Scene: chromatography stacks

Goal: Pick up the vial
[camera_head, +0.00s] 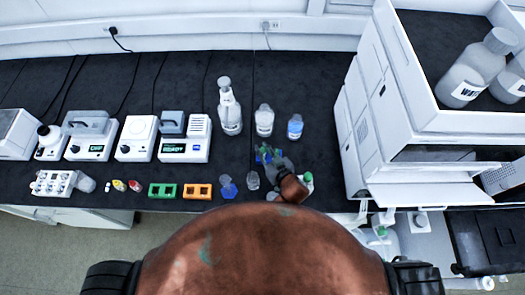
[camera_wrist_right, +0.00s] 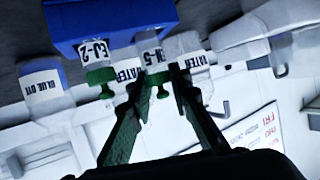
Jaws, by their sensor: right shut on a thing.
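My right gripper (camera_head: 268,156) reaches over the bench to a small blue rack (camera_wrist_right: 115,18), which shows only partly past it. In the right wrist view, its two dark green fingers (camera_wrist_right: 155,82) are closed in on a vial labelled "EN-5" (camera_wrist_right: 151,52) with a green cap. The vial's far end is at the blue rack; I cannot tell whether it is still seated. Another green-capped vial, "EJ-2" (camera_wrist_right: 92,50), is in the rack beside it, outside the fingers. My left gripper is out of view.
Green (camera_head: 162,190) and orange (camera_head: 198,191) racks lie left. A large white instrument (camera_head: 385,120) bounds the right.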

